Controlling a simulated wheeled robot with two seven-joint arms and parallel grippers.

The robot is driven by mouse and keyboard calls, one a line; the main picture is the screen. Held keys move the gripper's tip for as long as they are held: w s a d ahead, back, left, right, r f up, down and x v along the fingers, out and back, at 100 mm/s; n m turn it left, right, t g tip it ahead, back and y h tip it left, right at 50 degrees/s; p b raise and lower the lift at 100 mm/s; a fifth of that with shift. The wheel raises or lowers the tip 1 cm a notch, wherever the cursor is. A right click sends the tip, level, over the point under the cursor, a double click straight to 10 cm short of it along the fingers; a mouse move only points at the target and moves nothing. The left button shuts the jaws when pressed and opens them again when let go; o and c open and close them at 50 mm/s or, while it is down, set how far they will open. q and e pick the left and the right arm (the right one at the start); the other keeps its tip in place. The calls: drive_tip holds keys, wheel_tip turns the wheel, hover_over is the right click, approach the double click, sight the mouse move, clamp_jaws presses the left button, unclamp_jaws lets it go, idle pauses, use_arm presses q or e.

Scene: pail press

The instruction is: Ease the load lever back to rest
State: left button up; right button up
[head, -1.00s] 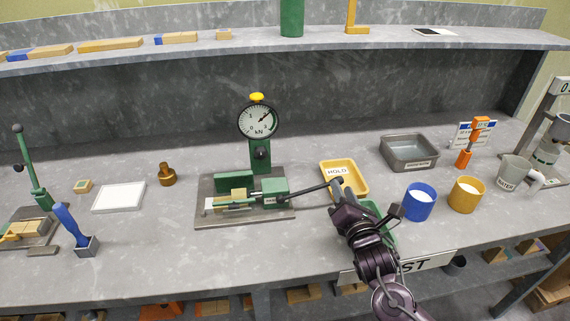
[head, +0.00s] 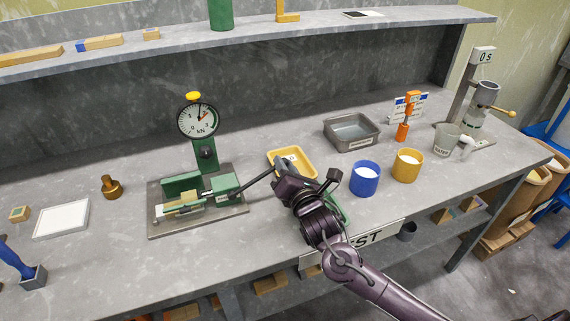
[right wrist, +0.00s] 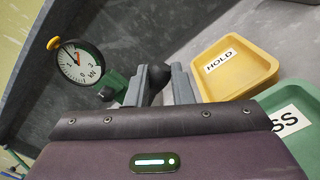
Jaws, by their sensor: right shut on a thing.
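The load lever (head: 257,180) is a dark rod that rises slightly to the right from the green press (head: 205,160). My right gripper (head: 279,172) is shut on the lever's free end. In the right wrist view the lever's dark knob (right wrist: 157,84) sits between my right fingers (right wrist: 158,88). The press has a round kN gauge (head: 198,119) with a yellow top; its needle points nearly straight up, a little right. The gauge also shows in the right wrist view (right wrist: 76,62). My left gripper is out of view.
A yellow HOLD tray (head: 306,157) lies just behind my right gripper, and a green tray (right wrist: 292,115) lies partly hidden beside it. Blue (head: 365,179) and yellow (head: 408,165) cups stand to the right. A grey tray (head: 352,143) stands behind them.

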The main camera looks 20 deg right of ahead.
drive_tip(key=shift+a+r+p, duration=0.45)
drive_tip(key=shift+a+r, duration=0.05)
drive_tip(key=shift+r, duration=0.25)
drive_tip(key=shift+s+a+r+p, duration=0.1)
drive_tip(key=shift+a+r+p, duration=1.4)
drive_tip(key=shift+r+p, duration=0.3)
